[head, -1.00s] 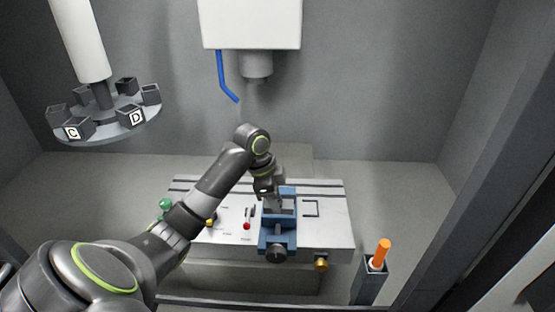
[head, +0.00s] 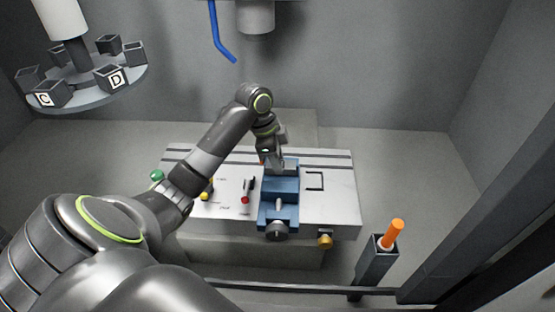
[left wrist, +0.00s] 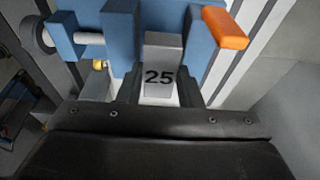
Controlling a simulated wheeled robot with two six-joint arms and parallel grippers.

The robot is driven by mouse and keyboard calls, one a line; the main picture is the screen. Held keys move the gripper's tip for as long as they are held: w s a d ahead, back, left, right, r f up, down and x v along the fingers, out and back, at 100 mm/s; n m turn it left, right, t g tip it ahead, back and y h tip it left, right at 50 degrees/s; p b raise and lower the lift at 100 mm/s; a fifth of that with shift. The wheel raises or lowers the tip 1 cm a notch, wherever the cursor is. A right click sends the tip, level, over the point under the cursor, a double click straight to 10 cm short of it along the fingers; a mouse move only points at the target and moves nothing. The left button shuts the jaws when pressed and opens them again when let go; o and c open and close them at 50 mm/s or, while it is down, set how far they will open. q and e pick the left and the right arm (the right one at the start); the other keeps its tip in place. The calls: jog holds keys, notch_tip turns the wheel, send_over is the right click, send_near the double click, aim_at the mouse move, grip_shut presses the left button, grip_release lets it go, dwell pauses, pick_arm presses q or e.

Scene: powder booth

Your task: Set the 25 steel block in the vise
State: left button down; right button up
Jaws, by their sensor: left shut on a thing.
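The steel block (left wrist: 158,75), grey with a black 25 on its face, is held between the fingers of my left gripper (left wrist: 159,92) in the left wrist view. In that view the block's far part lies between the blue jaws of the vise (left wrist: 119,38). I cannot tell whether it rests on the vise floor. In the head view my left gripper (head: 274,167) reaches down at the back of the blue vise (head: 266,212), and the block cannot be made out clearly there. My right gripper is not in view.
The vise stands on a pale slotted table (head: 335,208). A red-tipped lever (head: 246,195) is left of it. An orange handle (left wrist: 226,28) sits beside the vise in the wrist view. A holder with an orange-handled tool (head: 378,262) stands right. A carousel (head: 85,92) hangs upper left.

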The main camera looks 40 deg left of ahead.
pick_arm(q)
jog(key=shift+f, duration=0.35)
jog(key=shift+d, duration=0.1)
jog(key=shift+r+p, duration=0.1)
jog(key=shift+p, duration=0.2)
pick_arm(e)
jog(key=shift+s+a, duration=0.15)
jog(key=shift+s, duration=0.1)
pick_arm(q)
jog(key=shift+f, duration=0.25)
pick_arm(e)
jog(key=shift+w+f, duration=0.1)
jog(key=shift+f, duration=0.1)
pick_arm(q)
jog(key=shift+s+f+b, duration=0.1)
jog(key=shift+f+b, duration=0.35)
jog(key=shift+f, duration=0.05)
jog(key=shift+f+b, duration=0.35)
jog(key=shift+f, duration=0.45)
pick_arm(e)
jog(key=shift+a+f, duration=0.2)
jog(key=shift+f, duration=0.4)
